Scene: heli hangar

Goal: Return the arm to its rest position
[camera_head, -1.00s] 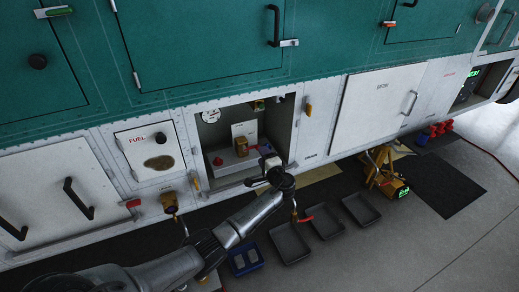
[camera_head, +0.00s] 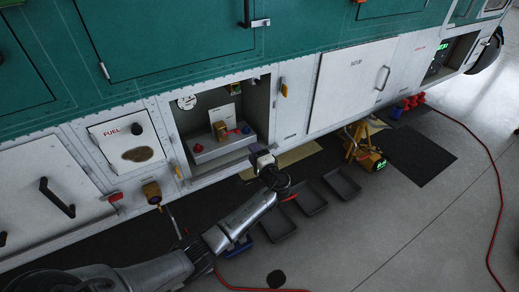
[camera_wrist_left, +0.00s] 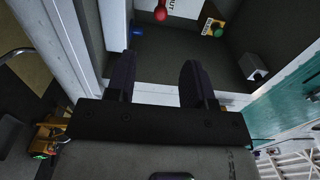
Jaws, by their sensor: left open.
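My left arm comes in from the lower left in the head view. Its gripper (camera_head: 262,160) is at the lower right edge of an open compartment (camera_head: 258,95) in the white lower panel. In the left wrist view the two dark fingers (camera_wrist_left: 158,72) stand apart with nothing between them. Beyond them are the compartment's dark interior, a red knob (camera_wrist_left: 160,13) and a blue knob (camera_wrist_left: 137,30). My right gripper is not in view.
The compartment holds a gauge (camera_head: 187,102) and a grey ledge (camera_head: 222,147). Black trays (camera_head: 342,184) lie on the floor near the arm. A yellow stand (camera_head: 362,150) is to the right. A red hose (camera_head: 497,190) crosses open floor.

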